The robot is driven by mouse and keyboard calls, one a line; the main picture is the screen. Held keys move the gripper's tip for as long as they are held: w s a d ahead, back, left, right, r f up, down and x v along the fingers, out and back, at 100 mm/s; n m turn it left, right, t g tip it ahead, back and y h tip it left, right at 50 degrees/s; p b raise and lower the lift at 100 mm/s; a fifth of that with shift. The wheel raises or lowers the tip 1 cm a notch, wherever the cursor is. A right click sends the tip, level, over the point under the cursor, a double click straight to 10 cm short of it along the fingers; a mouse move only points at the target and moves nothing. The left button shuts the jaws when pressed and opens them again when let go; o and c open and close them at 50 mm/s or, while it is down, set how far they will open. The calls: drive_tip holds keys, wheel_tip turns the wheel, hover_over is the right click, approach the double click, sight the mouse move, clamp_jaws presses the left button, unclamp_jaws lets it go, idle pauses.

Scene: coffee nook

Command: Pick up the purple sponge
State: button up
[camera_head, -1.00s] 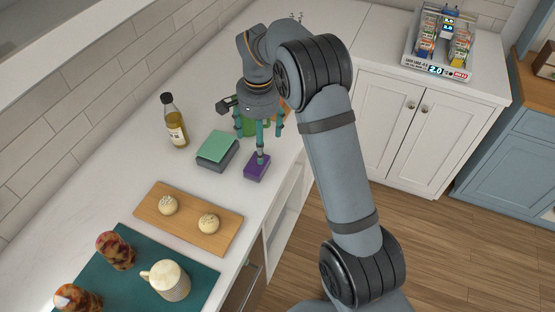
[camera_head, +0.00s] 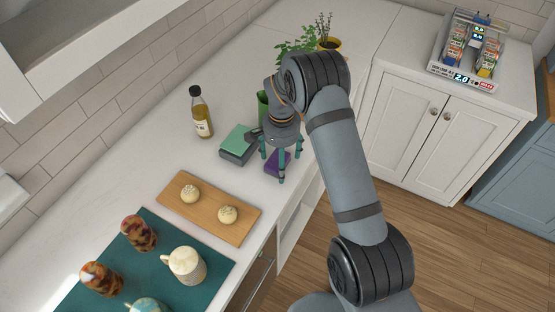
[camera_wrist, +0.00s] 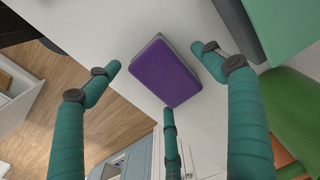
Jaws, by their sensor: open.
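The purple sponge (camera_head: 279,162) lies flat on the white counter near its front edge, partly hidden by my gripper in the head view. In the wrist view the purple sponge (camera_wrist: 164,72) lies whole between the spread teal fingers. My gripper (camera_head: 281,160) points down over the sponge, with its fingers around it. In the wrist view my gripper (camera_wrist: 160,70) is open and empty, with two fingers on either side and a third below the sponge in the picture. I cannot tell whether any fingertip touches the counter.
A green-topped grey block (camera_head: 240,140) stands close left of the sponge. An oil bottle (camera_head: 202,115) is behind it. A wooden board (camera_head: 209,222) with two pale round buns and a teal mat (camera_head: 210,281) with mugs lie nearer. Plants stand beyond my arm.

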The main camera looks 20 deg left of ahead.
drive_tip(key=c, duration=0.8)
drive_tip(key=shift+c, duration=0.4)
drive_tip(key=shift+r, duration=0.15)
drive_tip(key=shift+r+b, duration=0.25)
drive_tip(key=shift+b, duration=0.1)
drive_tip(key=r+b, duration=0.1)
drive_tip(key=d+r+b, duration=0.1)
drive_tip(key=r, duration=0.1)
drive_tip(key=shift+w+d+r, duration=0.1)
drive_tip(key=shift+r, duration=0.2)
drive_tip(key=d+r+b, duration=0.3)
drive_tip(key=d+r, duration=0.3)
drive_tip(key=d, duration=0.4)
drive_tip(key=shift+d+r, duration=0.25)
drive_tip(key=shift+r, duration=0.05)
